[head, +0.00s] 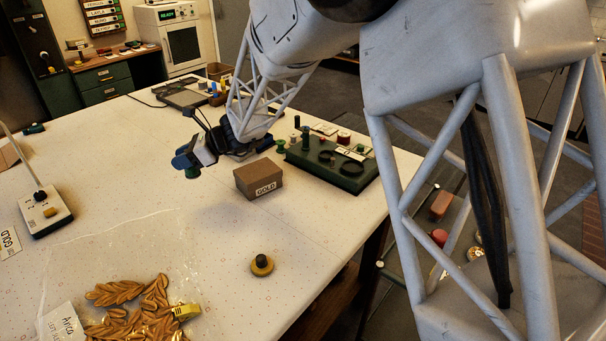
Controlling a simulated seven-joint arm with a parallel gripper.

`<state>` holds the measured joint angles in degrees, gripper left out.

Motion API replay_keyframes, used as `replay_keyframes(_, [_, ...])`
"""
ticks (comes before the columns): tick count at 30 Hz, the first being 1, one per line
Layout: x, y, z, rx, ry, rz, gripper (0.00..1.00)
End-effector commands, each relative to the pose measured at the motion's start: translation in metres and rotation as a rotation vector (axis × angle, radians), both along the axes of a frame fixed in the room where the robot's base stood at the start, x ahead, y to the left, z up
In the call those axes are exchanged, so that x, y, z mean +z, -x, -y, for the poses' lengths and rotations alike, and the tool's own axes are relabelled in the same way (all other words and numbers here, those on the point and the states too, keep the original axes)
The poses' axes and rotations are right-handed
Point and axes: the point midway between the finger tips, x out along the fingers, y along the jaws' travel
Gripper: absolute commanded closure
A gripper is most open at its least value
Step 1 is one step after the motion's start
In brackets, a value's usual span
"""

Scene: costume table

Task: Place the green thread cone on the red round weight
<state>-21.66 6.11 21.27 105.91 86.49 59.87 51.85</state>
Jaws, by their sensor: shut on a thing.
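My gripper (188,163) is at the end of the arm, left of the brown GOLD box and above the white table. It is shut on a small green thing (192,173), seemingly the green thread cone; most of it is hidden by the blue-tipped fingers. A small red round thing (343,138) sits at the back of the dark green board, right of and apart from my gripper; it may be the red round weight. Another red rounded thing (440,237) lies low at the right, behind my arm's struts. I cannot tell for certain which is the weight.
The GOLD box (259,180) stands between my gripper and the table's right side. The green board (335,172) carries rings and small upright pieces. A yellow round weight with a black knob (262,265) stands in front. Gold leaves (130,305) lie front left. The table's middle is clear.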

Motion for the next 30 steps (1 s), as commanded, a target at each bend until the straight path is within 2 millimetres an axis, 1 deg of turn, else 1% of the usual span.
replay_keyframes(8, [0.000,-0.001,0.003,-0.003,0.000,0.000,0.90])
replay_keyframes(11, [-0.001,-0.002,0.009,-0.012,0.000,0.001,0.90])
replay_keyframes(14, [-0.002,-0.004,0.019,-0.025,-0.001,0.000,0.90])
replay_keyframes(20, [-0.007,-0.011,0.056,-0.074,-0.002,-0.002,0.90])
replay_keyframes(30, [-0.017,-0.017,0.138,-0.182,-0.004,-0.001,0.90])
